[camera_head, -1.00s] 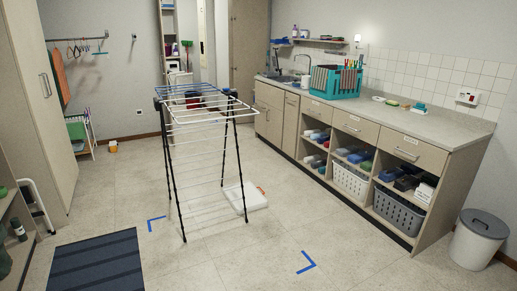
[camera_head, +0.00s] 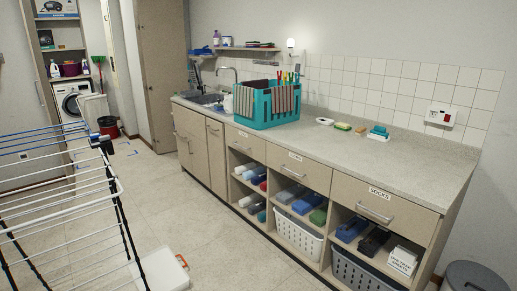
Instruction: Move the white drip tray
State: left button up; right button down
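The white drip tray (camera_head: 160,272) lies on the floor at the bottom of the head view, at the foot of the drying rack (camera_head: 62,205). It is a flat white slab shape with a small red-orange part at its right edge. A dark rack leg stands in front of its left part, and the picture's bottom edge cuts it off. Neither of my grippers shows in the view.
A long counter (camera_head: 330,150) with drawers, cubbies and baskets runs along the right. A teal crate (camera_head: 266,105) stands on it. A grey bin (camera_head: 474,277) is at the bottom right. Floor (camera_head: 185,215) is clear between rack and counter. A washing machine (camera_head: 72,101) stands far back.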

aim_at(163, 270)
jog(key=i+u, duration=0.15)
jog(key=i, duration=0.45)
jog(key=i+u, duration=0.15)
jog(key=i, duration=0.4)
jog(key=i+l+u, duration=0.1)
jog(key=i, duration=0.45)
jog(key=i+l+u, duration=0.15)
jog(key=i+l, duration=0.15)
jog(key=i, duration=0.3)
